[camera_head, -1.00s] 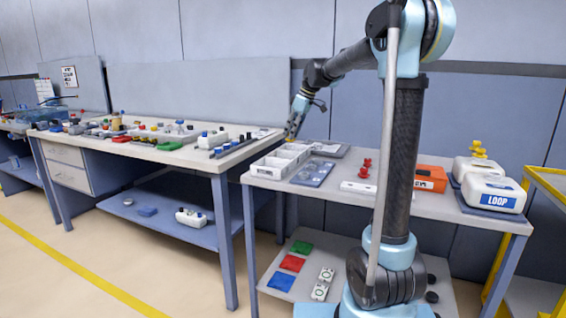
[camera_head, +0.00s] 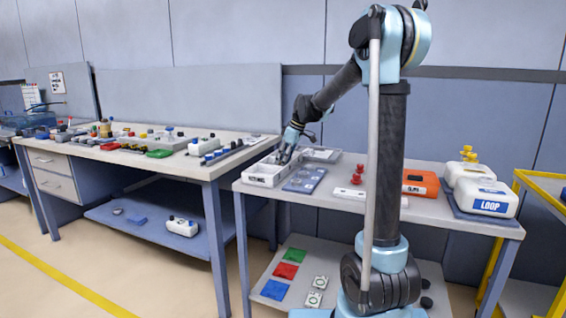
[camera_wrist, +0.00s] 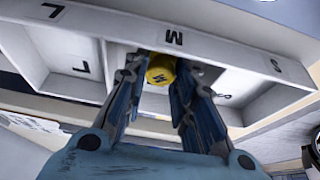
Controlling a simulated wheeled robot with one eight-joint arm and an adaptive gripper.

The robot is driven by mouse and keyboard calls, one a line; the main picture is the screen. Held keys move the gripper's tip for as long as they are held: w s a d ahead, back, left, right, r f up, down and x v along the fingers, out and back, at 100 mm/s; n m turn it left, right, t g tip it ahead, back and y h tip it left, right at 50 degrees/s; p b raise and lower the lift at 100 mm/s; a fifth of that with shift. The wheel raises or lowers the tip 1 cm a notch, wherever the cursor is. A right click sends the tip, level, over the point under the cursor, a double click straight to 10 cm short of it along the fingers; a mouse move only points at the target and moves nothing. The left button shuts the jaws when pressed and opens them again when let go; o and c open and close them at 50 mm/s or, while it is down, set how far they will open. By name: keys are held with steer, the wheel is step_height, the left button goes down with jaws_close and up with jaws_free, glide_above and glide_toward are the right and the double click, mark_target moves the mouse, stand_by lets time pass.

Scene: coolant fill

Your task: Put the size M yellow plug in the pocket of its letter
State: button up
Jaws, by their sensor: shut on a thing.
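The yellow plug (camera_wrist: 160,70), with a dark letter on its end that looks like an M, is between the fingertips of my gripper (camera_wrist: 160,78), which is shut on it. The white tray (camera_wrist: 225,55) has pockets with letters on the rim: L at left, M in the middle, S at right. The plug is at the middle pocket, just below the M in the wrist view. I cannot tell how deep it is or whether it touches the floor. In the head view my gripper (camera_head: 283,157) is over the white tray (camera_head: 262,181); the plug does not show there.
A blue-grey plate (camera_head: 304,180) lies right of the tray. Red knobs (camera_head: 358,172), an orange box (camera_head: 420,183) and a white LOOP container (camera_head: 487,197) stand further right. A cluttered workbench (camera_head: 225,168) is at left.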

steer(key=o, duration=0.8)
steer(key=shift+f, duration=0.1)
steer(key=shift+o, duration=0.2)
steer(key=v, duration=1.2)
